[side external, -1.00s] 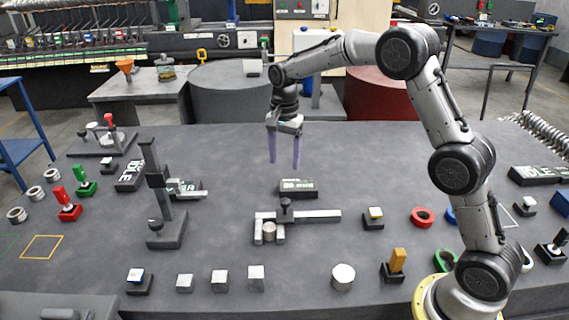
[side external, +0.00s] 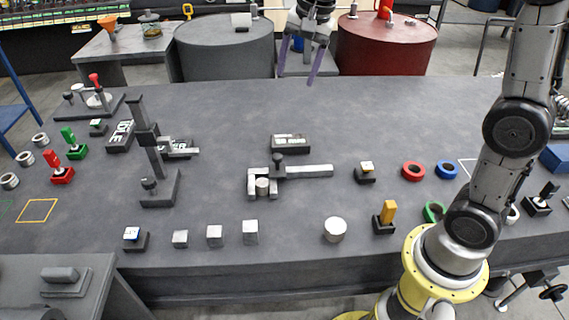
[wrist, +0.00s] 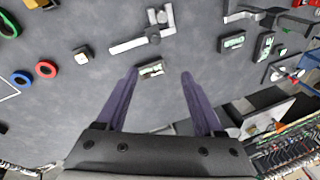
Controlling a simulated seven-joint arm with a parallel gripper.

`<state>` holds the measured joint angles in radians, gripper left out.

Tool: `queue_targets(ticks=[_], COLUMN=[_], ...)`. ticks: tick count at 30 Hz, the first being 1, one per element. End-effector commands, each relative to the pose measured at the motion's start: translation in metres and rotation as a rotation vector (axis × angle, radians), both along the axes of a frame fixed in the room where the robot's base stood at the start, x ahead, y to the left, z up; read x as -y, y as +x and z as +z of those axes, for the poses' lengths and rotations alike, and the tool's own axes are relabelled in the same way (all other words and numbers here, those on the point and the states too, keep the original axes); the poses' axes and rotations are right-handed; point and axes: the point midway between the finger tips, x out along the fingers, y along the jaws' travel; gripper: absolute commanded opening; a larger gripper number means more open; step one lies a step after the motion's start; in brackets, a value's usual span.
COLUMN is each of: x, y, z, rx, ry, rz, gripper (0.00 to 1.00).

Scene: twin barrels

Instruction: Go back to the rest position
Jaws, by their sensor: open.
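My gripper (side external: 297,62) is open and empty, high above the far edge of the dark grey table (side external: 230,120) in the side view. Its two purple fingers point down and stand apart. In the wrist view my gripper (wrist: 158,75) also shows open, with nothing between the fingers.
A grey clamp fixture (side external: 300,172) sits mid-table. A tall dark stand (side external: 148,150) rises at left. Metal cubes (side external: 214,236), a white cylinder (side external: 335,230) and an orange-topped block (side external: 387,213) line the front. A grey barrel (side external: 225,48) and a red barrel (side external: 385,45) stand behind the table.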

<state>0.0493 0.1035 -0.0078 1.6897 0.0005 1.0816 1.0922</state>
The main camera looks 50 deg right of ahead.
Motion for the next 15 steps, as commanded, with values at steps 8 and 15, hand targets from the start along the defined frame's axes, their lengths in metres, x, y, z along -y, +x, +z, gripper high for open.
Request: queue_targets(ticks=[8,15], x=[-0.012,-0.018], y=[-0.103,-0.185], z=[0.036,0.021], rx=[0.131,0.211], ry=[-0.081,-0.193], rz=[0.235,0.5], gripper=[0.69,0.69])
